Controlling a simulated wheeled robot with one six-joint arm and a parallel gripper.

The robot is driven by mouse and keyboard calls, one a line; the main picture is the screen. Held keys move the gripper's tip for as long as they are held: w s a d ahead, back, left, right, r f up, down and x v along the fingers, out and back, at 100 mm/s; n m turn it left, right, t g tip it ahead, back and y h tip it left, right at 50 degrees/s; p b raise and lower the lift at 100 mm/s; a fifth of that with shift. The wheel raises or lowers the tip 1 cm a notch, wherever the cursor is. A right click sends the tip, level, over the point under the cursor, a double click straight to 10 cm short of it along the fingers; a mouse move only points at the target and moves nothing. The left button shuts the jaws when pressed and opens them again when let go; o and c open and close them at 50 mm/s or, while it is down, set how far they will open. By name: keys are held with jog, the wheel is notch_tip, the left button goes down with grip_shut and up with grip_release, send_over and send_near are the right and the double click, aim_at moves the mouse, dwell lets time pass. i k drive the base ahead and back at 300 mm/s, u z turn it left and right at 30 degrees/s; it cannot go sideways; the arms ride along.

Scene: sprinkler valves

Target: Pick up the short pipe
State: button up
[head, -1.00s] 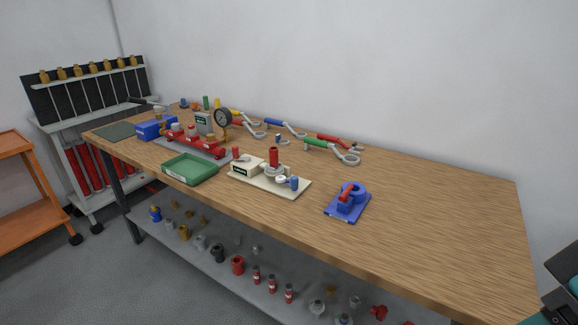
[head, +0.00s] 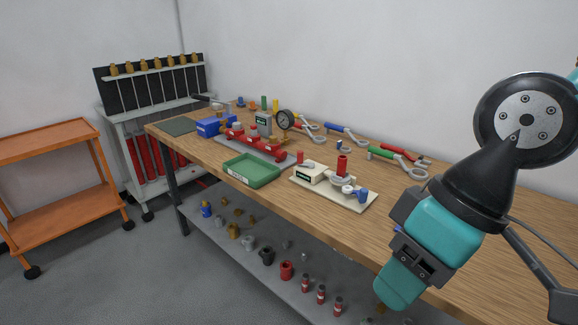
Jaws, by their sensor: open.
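Several small pipe-like pieces stand on the wooden workbench (head: 318,215), and I cannot tell for sure which is the short pipe. A short red upright cylinder (head: 343,165) stands on a cream board (head: 333,190) near the bench's middle. Small green (head: 264,103) and yellow (head: 276,105) cylinders stand at the far back. My gripper (head: 412,262), teal and black, hangs at the right in front of the bench. It is open, pointing down and left, well apart from these pieces. Its fingertips are hard to make out.
A green tray (head: 252,172) lies left of the cream board. A red valve manifold (head: 250,143) with a gauge (head: 284,120) stands behind it. Pliers-like tools (head: 398,160) lie along the wall. A lower shelf holds several fittings. An orange cart (head: 50,155) stands left. My arm covers the bench's right.

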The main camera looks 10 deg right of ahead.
aim_at(342, 160)
jog(key=u, duration=0.25)
jog(key=i, duration=1.35)
jog(key=z, duration=0.65)
